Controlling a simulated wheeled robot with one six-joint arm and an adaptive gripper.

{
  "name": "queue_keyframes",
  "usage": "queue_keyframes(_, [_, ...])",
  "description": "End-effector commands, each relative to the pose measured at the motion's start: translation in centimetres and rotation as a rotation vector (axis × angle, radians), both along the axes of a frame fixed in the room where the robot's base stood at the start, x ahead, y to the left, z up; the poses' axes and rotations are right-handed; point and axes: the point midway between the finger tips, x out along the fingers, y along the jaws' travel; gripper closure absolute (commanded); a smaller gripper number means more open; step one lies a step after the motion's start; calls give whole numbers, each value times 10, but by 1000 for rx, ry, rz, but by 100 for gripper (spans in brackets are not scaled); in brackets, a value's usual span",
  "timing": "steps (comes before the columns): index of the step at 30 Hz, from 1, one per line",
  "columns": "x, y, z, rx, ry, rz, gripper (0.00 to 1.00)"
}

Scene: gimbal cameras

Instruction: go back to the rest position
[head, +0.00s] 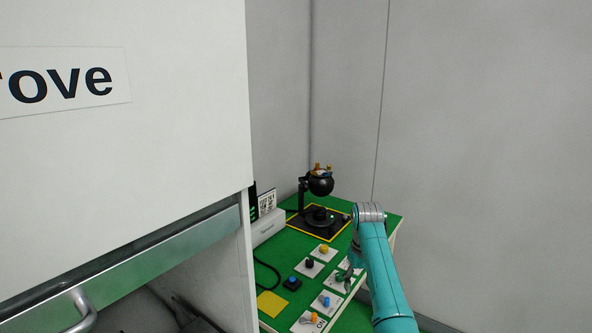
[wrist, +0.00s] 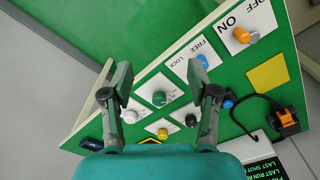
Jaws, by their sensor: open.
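My gripper (head: 347,277) is above the control knobs on the green table (head: 340,241) in the head view. In the wrist view, its two fingers (wrist: 163,88) stand wide apart, with nothing between them but the panel below. A green knob (wrist: 159,98) on a white plate shows between the fingers. An orange knob (wrist: 241,35) marked ON and OFF and a FREE/LOCK knob (wrist: 203,61) lie beyond the right finger. I cannot tell whether the gripper touches any knob.
A black ball-shaped gimbal camera (head: 320,184) stands at the back of the table. A blue button (head: 292,282), a yellow square (head: 271,304) and a white box (head: 268,227) are on the left. A large white panel (head: 120,140) fills the left foreground. Walls close in behind and right.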

Motion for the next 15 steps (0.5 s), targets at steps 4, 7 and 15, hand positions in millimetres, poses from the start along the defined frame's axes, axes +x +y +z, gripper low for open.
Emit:
queue_keyframes(4, [-3,0,-20,1,-20,-4,40])
queue_keyframes(7, [-6,0,-37,0,-38,-7,40])
queue_keyframes(15, [-22,-1,-102,1,-105,-18,40])
